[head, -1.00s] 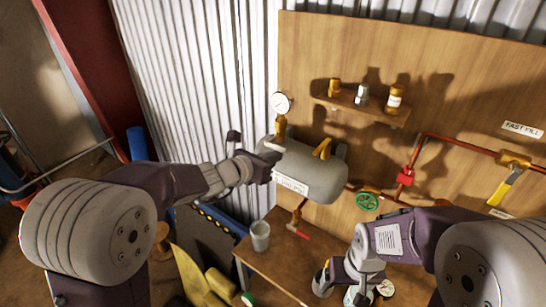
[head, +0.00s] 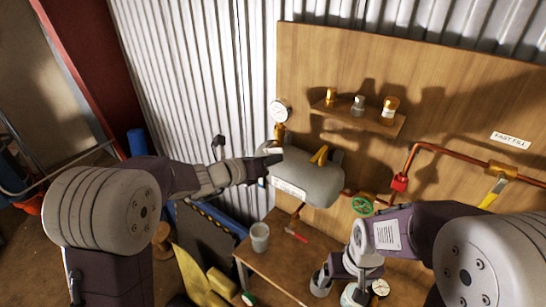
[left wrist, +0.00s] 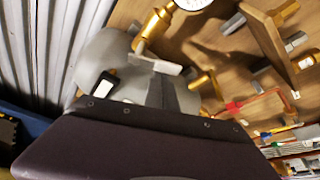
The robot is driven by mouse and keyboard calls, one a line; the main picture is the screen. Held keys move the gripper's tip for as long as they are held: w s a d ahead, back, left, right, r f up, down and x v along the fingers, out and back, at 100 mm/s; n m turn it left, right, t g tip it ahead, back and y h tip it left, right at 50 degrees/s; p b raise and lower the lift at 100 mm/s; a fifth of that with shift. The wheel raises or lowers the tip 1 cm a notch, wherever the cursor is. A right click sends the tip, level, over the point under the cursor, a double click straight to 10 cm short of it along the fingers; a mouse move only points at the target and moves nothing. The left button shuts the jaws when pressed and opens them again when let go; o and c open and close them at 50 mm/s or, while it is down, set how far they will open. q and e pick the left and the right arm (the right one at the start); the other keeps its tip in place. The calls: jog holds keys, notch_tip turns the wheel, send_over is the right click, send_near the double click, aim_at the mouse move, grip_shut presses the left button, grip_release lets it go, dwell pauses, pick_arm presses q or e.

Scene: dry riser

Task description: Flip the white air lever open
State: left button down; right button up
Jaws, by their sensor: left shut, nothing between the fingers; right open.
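The white air lever (head: 272,150) is a short pale bar on a brass fitting under the gauge, at the left end of the grey tank (head: 318,180). The lever (left wrist: 155,65) also shows in the left wrist view, sticking out to the right of its brass stem. My left gripper (head: 273,161) is shut and empty, with its tip just below the lever. I cannot tell whether they touch. In the left wrist view the dark grey fingers (left wrist: 163,92) lie just below the lever. My right gripper (head: 362,279) is open, low over the bench; its fingertips are hard to see.
The pressure gauge (head: 279,111) stands above the lever. A wooden shelf (head: 375,122) with small fittings is on the board. A green handwheel (head: 362,206) and red valve (head: 399,182) are on the pipes at right. A cup (head: 260,237) stands on the bench (head: 270,275).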

aim_at(269, 148)
pick_arm(q)
jog(key=n+p, duration=0.1)
jog(key=r+n+h+p, duration=0.1)
jog(key=n, duration=0.1)
jog(key=r+n+h+p, duration=0.1)
jog(key=n, duration=0.1)
jog(key=shift+w+a+r+g+p, duration=0.2)
jog(key=shift+w+a+g+p, duration=0.1)
jog(key=shift+a+g, duration=0.1)
jog(key=shift+w+a+r+n+h+p, duration=0.1)
jog(key=shift+r+n+h+p, duration=0.1)
jog(key=shift+n+h+p, duration=0.25)
jog(key=shift+w+a+r+n+h+p, duration=0.1)
jog(key=shift+r+n+h+p, duration=0.1)
jog(key=shift+n, duration=0.45)
jog(key=shift+w+a+r+n+h+p, duration=0.1)
jog(key=shift+w+a+n+h+p, duration=0.15)
jog(key=shift+n, duration=0.3)
jog(key=shift+a+r+n+h+p, duration=0.15)
jog(key=shift+n+p, duration=0.2)
jog(key=shift+n, duration=0.2)
jog(key=shift+a+f, duration=0.1)
